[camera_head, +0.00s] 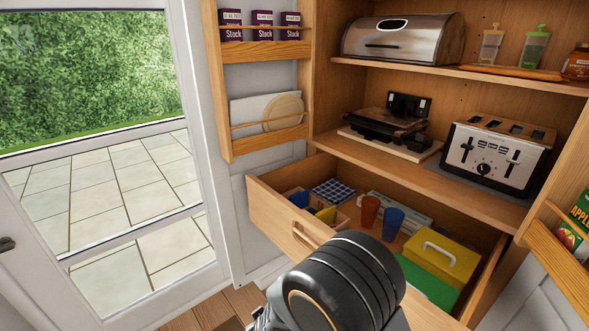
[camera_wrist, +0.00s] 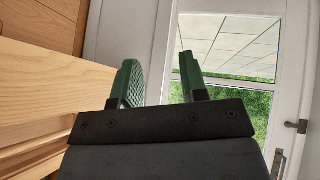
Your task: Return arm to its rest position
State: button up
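My gripper (camera_wrist: 159,70) shows in the wrist view with its two green-padded fingers spread apart and nothing between them. It points toward the white glazed door (camera_wrist: 283,70), with a wooden front (camera_wrist: 60,75) to its left. In the head view only a dark rounded part of my arm shows at the bottom centre, in front of the open drawer (camera_head: 272,212). The gripper fingers cannot be made out in that view.
The drawer holds a red-orange cup (camera_head: 369,211), a blue cup (camera_head: 393,223), and a yellow box (camera_head: 441,258). Above are a toaster (camera_head: 496,153) and a bread bin (camera_head: 402,40). A door rack (camera_head: 226,90) stands left, another (camera_head: 560,255) right. Floor shows at lower left.

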jog(key=s+d+r+m+g+p, duration=0.1)
jog(key=s+d+r+m+p, duration=0.1)
jog(key=d+r, duration=0.6)
jog(key=s+d+r+m+g+h+p, duration=0.1)
jog(key=s+d+r+m+p, duration=0.2)
jog(key=r, duration=1.1)
jog(key=s+d+r+m+g+h+p, duration=0.1)
jog(key=s+d+r+m+p, duration=0.2)
jog(key=d+r+p, duration=0.3)
jog(key=d+r, duration=0.5)
jog(key=d, duration=0.2)
jog(key=shift+s+d+g, duration=0.15)
jog(key=shift+s+g, duration=0.15)
